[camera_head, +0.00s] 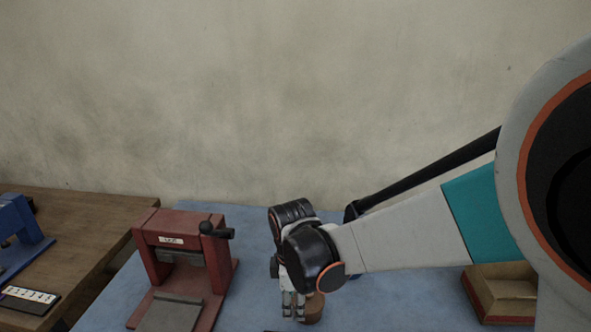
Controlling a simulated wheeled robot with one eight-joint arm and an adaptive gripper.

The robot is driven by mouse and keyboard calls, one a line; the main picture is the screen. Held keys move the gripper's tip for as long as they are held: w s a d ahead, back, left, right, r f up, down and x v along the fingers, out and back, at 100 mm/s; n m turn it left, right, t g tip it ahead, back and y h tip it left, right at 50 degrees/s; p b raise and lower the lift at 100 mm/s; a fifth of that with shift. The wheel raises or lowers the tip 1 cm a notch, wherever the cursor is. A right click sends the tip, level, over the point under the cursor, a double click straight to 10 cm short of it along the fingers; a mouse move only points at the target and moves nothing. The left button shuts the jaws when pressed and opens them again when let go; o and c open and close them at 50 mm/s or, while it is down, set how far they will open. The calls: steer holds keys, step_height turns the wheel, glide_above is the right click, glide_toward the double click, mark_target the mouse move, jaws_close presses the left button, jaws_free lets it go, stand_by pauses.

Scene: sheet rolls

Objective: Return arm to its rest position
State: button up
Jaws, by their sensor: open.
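My arm reaches in from the right across the blue-topped table (385,302). My gripper (293,308) hangs at its end, pointing down over the table near the bottom of the picture. It is open. A small brown round object (315,308) stands just to its right, partly hidden behind the gripper and wrist. I cannot tell whether the two touch.
A red press-like machine (158,262) with a black handle stands left of my gripper. A wooden box (503,290) sits at right, partly behind my arm. A brown wooden table (75,222) at far left bears a blue device (22,238) and a labelled strip (28,299). A wall rises behind.

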steer(key=w+d+r+m+t+p, duration=0.1)
steer(key=w+d+r+m+t, duration=0.2)
steer(key=d+r, duration=0.35)
steer(key=w+d+r+m, duration=0.4)
steer(key=d+r+m, duration=0.1)
steer(key=d, duration=0.3)
steer(key=s+d+m+t, duration=0.1)
steer(key=s+d+m, duration=0.1)
steer(key=s, duration=0.4)
steer(key=s+d+m+t+b, duration=0.1)
steer(key=s+d+m, duration=0.1)
steer(key=s+m, duration=0.2)
steer(key=s+d+r+m+t+b, duration=0.1)
steer(key=s+m, duration=0.3)
steer(key=s, duration=0.5)
steer(key=shift+s+d, duration=0.4)
steer(key=shift+d, duration=0.4)
steer(key=shift+r, duration=0.1)
stand_by(0.3)
